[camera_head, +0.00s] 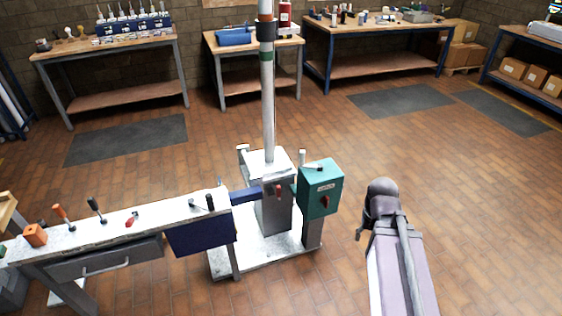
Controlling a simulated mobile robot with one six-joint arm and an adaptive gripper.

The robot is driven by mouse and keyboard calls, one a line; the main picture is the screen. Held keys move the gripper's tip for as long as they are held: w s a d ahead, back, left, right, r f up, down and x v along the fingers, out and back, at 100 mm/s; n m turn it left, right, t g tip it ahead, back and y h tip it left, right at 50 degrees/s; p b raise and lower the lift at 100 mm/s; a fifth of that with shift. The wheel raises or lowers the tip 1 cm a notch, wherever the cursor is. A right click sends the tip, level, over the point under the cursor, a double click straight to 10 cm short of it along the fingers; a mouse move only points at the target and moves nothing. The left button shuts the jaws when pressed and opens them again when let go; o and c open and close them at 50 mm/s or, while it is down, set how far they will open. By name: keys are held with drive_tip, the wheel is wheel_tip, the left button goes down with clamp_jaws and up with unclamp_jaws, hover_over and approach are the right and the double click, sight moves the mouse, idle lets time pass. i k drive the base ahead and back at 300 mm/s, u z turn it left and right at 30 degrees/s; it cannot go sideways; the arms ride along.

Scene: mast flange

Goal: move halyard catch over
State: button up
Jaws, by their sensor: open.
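A pale mast (268,110) stands upright on a white pedestal (268,163) on a flat base plate. A small red handle (279,192) is on the pedestal's front. A teal box (320,187) stands just right of it on a grey post, with a pale label, a red knob on its face and a lever (312,167) on top. I cannot tell which of these is the halyard catch; its label is too small to read. My gripper (359,234) is open, mostly hidden by my wrist, right of the teal box and apart from it.
A narrow bench (110,235) at left carries an orange block (35,235), an orange-handled lever (62,214), a black lever (96,208) and a red item (131,219). A blue bar joins it to the pedestal. Workbenches line the back wall. Tiled floor (480,220) at right is clear.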

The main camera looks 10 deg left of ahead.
sight(325, 199)
drive_tip(key=u, duration=0.45)
drive_tip(key=i, duration=1)
drive_tip(key=u, duration=0.15)
